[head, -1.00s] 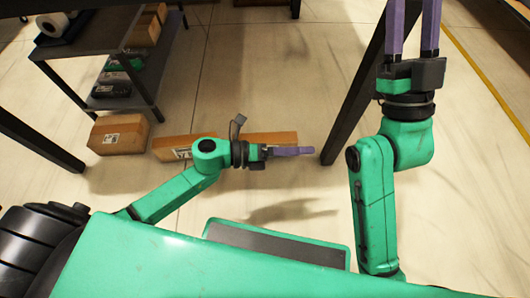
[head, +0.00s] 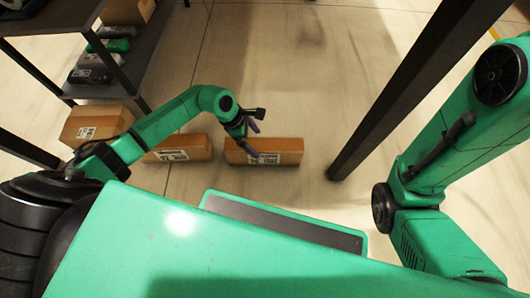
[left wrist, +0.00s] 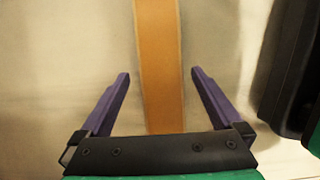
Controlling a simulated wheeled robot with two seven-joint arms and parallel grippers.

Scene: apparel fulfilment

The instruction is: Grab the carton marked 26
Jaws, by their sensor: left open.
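Three brown cartons lie on the floor in the head view: a left carton (head: 95,120), a long middle carton (head: 190,147) and a right carton (head: 280,152). Each has a white label, but I cannot read a 26 on any of them. My left gripper (head: 254,141) is open, tilted downward at the left part of the right carton and covering some of it. In the left wrist view a narrow brown carton strip (left wrist: 159,60) runs between the two open purple fingers (left wrist: 160,76), with gaps on both sides. My right gripper is out of view.
A dark shelf (head: 145,62) with dark and green packages stands at the upper left. A dark slanted post (head: 395,95) stands right of the right carton. Bare floor (head: 270,75) lies behind the cartons.

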